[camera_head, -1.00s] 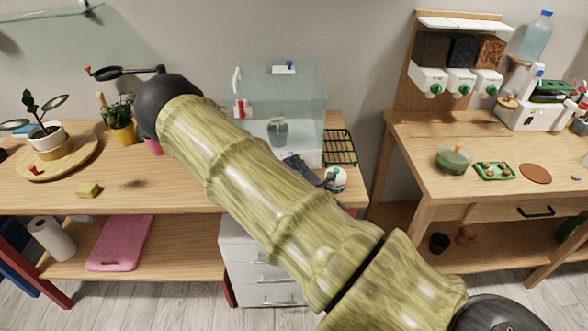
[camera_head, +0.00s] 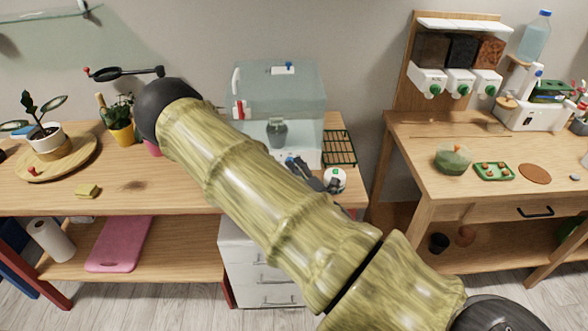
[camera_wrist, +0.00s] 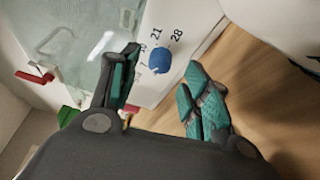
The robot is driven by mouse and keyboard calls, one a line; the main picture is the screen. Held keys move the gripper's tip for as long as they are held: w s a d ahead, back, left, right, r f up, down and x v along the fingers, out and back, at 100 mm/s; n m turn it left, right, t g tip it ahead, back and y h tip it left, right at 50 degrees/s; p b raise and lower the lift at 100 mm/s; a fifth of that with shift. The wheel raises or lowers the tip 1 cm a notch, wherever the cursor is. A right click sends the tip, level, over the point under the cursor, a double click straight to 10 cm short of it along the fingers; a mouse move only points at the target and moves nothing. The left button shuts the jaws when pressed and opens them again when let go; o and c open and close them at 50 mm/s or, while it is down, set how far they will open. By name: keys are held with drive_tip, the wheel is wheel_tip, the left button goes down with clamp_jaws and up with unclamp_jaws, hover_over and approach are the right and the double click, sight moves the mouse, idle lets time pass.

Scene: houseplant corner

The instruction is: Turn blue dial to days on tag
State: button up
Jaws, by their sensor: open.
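The blue dial (camera_wrist: 160,62) sits on a white panel (camera_wrist: 181,30) of the clear case in the wrist view, with 7, 21 and 28 readable around it and another number partly hidden by a finger. My gripper (camera_wrist: 161,92) is open, with one teal-padded finger to the left of the dial and the other below right of it. The dial shows in the gap just beyond the fingertips, and I cannot tell if they touch it. In the head view my gripper (camera_head: 302,168) is small and dark in front of the clear case (camera_head: 250,90). I cannot make out a tag.
My bamboo-patterned arm hides much of the left table (camera_head: 180,190). A green wire rack (camera_head: 340,147) lies right of the case. The right table (camera_head: 425,135) holds a bowl (camera_head: 453,160) and a dispenser.

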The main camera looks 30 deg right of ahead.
drive_tip(key=s, duration=0.5)
drive_tip(key=s+a, duration=0.1)
drive_tip(key=s, duration=0.2)
drive_tip(key=shift+s, duration=0.25)
drive_tip(key=shift+s+a, duration=0.1)
drive_tip(key=shift+s, duration=0.45)
drive_tip(key=shift+r, duration=0.15)
